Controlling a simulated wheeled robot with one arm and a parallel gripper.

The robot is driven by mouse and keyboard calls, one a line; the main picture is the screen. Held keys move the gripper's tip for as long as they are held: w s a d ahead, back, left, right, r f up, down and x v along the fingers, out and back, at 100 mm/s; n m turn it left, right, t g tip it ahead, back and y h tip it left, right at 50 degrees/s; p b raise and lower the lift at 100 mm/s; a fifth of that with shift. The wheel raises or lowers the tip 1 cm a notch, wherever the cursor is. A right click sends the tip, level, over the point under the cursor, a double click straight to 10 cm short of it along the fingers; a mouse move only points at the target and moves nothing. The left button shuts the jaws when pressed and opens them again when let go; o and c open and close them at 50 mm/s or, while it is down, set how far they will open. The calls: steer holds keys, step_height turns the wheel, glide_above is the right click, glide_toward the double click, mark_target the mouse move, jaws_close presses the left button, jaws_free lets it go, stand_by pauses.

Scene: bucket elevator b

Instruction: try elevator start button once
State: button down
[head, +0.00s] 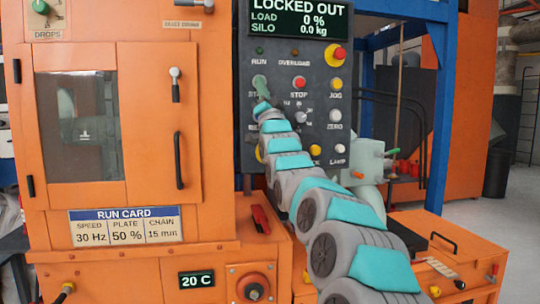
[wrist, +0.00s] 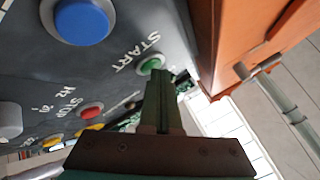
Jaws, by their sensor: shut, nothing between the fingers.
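The green START button (wrist: 151,65) shows in the wrist view below its white START label, on the dark control panel (head: 318,120). My gripper (wrist: 162,78) is shut and empty. Its fingertips are at the lower right edge of the button in that view; I cannot tell whether they touch it. In the head view my arm reaches up to the panel's left side and partly covers the START label. The display (head: 300,19) above reads LOCKED OUT, LOAD 0 %, SILO 0.0 kg.
The red STOP button (head: 299,83), yellow JOG button (head: 335,83) and a red knob on yellow (head: 336,54) are on the same panel. A blue button (wrist: 82,20) is near my gripper in the wrist view. The orange cabinet (head: 205,110) stands close left of the panel.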

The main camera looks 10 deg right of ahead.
steer(key=shift+s, duration=0.45)
steer(key=shift+b, duration=0.3)
steer(key=s+b, duration=0.3)
steer(key=s, duration=0.3)
steer(key=shift+b, duration=0.3)
steer(key=shift+f, duration=0.1)
